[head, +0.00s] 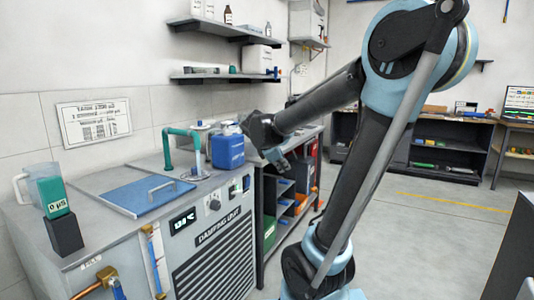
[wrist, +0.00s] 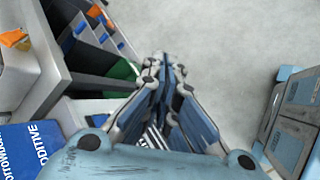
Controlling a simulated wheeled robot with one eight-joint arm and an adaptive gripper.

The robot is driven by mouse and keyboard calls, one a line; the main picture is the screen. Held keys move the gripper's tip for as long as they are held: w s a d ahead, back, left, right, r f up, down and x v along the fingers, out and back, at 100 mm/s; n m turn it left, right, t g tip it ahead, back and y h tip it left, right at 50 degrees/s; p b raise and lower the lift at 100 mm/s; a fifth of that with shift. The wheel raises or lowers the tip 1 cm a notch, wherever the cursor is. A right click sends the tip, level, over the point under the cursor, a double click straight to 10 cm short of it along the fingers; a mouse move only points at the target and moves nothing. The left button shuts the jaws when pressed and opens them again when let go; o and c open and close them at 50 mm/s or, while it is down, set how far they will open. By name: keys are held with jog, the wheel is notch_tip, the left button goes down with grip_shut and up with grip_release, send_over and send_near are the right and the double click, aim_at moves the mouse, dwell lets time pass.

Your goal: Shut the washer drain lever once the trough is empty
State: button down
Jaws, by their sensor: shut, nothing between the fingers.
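A grey damping unit (head: 205,240) with a dark louvred front stands at the left in the head view. A brass valve (head: 106,277) with a blue lever part (head: 117,291) sits low on its left front, partly cut off by the frame. An upright pipe with blue parts (head: 151,240) runs down the front beside it. A blue lid (head: 150,194) with a handle lies on top, so I cannot see into any trough. My gripper (head: 281,164) is shut and empty, in the air right of the unit; its fingers meet in the wrist view (wrist: 167,62).
Shelving with coloured bins (head: 285,208) stands behind my gripper. The grey floor (head: 420,240) at right is clear.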

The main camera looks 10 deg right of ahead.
jog(key=w+a+r+n+t, duration=0.2)
jog(key=w+a+n, duration=0.3)
jog(key=w, duration=0.3)
jog(key=w+a+r+n+t+h, duration=0.1)
jog(key=w+a+r+n+t, duration=0.1)
jog(key=w+a+r+n, duration=0.2)
jog(key=w+a+n, duration=0.2)
jog(key=w+a, duration=0.2)
jog(key=shift+w+r+h, duration=0.15)
jog(key=shift+r+h, duration=0.15)
jog(key=shift+r, duration=0.05)
jog(key=x, duration=2)
jog(key=shift+w+a+r, duration=0.15)
jog(key=shift+w+r, duration=0.05)
